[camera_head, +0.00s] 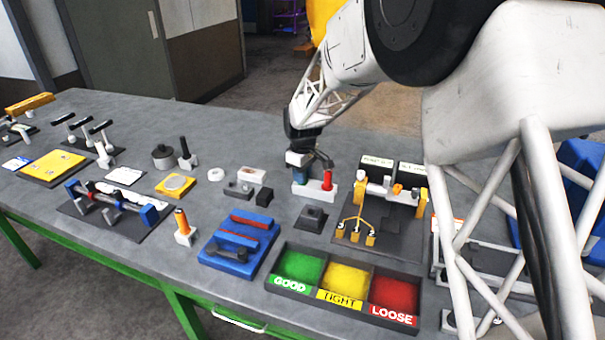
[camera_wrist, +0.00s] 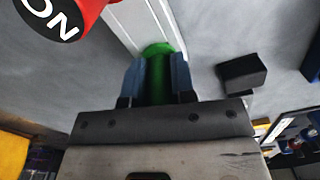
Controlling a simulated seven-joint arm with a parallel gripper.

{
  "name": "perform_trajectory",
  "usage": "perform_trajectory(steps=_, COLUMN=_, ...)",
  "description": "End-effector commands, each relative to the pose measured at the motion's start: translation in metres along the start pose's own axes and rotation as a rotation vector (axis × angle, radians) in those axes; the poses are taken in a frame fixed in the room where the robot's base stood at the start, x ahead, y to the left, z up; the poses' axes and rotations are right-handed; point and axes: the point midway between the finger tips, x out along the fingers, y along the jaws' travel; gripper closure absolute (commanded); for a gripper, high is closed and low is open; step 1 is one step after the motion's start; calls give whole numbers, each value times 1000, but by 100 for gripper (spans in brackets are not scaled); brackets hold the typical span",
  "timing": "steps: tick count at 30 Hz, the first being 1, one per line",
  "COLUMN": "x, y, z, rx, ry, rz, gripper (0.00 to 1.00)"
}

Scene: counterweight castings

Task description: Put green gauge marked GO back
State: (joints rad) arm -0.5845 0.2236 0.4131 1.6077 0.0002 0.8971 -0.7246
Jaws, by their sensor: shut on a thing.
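The green gauge (camera_wrist: 158,78) is held between the two fingers of my gripper (camera_wrist: 158,85) in the wrist view; no GO mark shows on it. In the head view my gripper (camera_head: 301,172) points down over the left end of a white stand (camera_head: 314,192) and mostly hides the gauge. The stand also shows in the wrist view (camera_wrist: 136,22), just past the gauge's end. I cannot tell whether the gauge is in the stand or just above it. A red gauge (camera_head: 328,181) stands upright at the stand's right end; its end (camera_wrist: 58,14) in the wrist view carries the letters NO.
A tray (camera_head: 267,284) with GOOD, TIGHT and LOOSE compartments lies nearer the front. A dark block (camera_head: 311,218) sits in front of the stand, grey blocks (camera_head: 238,190) to its left, and a fixture with yellow posts (camera_head: 421,203) to its right.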

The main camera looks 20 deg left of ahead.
Motion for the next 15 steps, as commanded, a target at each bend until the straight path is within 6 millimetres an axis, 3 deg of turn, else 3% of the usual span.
perform_trajectory(steps=1, x=0, y=0, z=0, rx=0, ry=0, rz=0, gripper=72)
perform_trajectory(steps=5, x=0, y=0, z=0, rx=0, ry=0, rz=0, gripper=52)
perform_trajectory(steps=15, x=-1, y=0, z=0, rx=0, ry=0, rz=0, gripper=51)
